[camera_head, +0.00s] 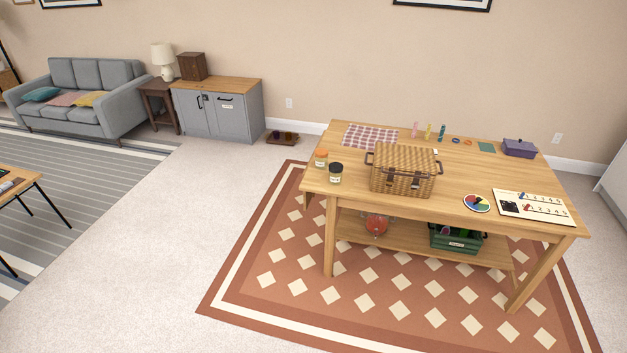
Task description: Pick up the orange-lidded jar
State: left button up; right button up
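The orange-lidded jar (321,159) stands upright near the left end of the wooden table (460,181). It is a small clear jar with a pale label. A similar black-lidded jar (336,173) stands just in front of it and to its right. Neither of my grippers shows in the head view, so their state cannot be seen. Nothing touches the orange-lidded jar from above.
A wicker basket (403,170) stands right of the jars, with a checkered cloth (370,137) behind. A spinner disc (477,203), a number board (533,207) and a purple box (519,148) lie further right. The floor left of the patterned rug (262,270) is clear.

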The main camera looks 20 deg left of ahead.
aim_at(320, 163)
jog(key=z, duration=0.1)
jog(key=k, duration=0.4)
jog(key=u, duration=1.4)
jog(key=i, duration=1.45)
jog(key=z, duration=0.7)
jog(key=i, duration=0.6)
jog(key=z, duration=0.6)
